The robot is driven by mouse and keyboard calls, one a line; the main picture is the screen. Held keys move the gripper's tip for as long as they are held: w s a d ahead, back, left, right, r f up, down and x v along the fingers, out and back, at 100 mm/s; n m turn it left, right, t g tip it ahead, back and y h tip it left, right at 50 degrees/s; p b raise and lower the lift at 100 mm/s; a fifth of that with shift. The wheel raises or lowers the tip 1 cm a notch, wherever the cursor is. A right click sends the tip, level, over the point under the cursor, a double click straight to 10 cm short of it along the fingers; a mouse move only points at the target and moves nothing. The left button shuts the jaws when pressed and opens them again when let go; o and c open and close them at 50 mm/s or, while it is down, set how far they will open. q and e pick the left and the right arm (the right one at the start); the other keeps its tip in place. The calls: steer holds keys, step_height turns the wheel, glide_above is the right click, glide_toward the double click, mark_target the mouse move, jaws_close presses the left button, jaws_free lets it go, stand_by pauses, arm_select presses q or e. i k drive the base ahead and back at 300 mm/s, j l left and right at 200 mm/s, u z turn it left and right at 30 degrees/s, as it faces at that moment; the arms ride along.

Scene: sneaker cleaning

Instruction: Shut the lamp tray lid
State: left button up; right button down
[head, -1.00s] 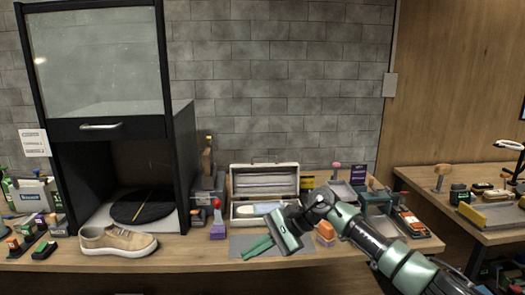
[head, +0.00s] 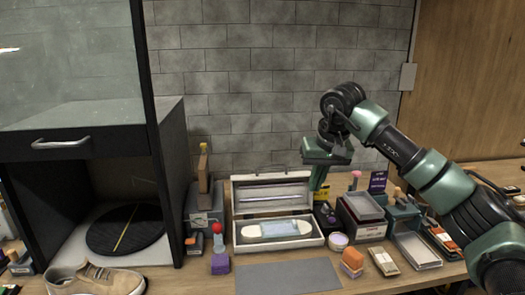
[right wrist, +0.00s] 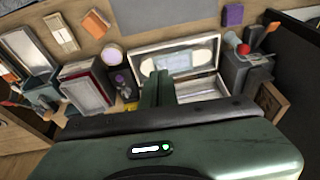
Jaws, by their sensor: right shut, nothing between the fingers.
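The lamp tray (head: 278,243) is a pale box standing on the bench in the middle of the head view. Its lid (head: 271,194) stands raised at the back, with a lamp tube along its inside. A pale, rounded insert with a bluish middle (head: 278,229) lies in the tray. My right gripper (head: 319,184) is shut and empty, above and beside the lid's right end. In the right wrist view the shut fingers (right wrist: 157,90) overlap the tray (right wrist: 215,83) and partly hide its lid. My left gripper is not in view.
A tan sneaker (head: 95,280) and a dark cabinet with a turntable (head: 125,230) are on the left. A grey mat (head: 288,276) lies in front of the tray. A grey bin (head: 363,207) and small items crowd the right side.

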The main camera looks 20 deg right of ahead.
mark_target(270, 192)
steer(key=i, duration=1.15)
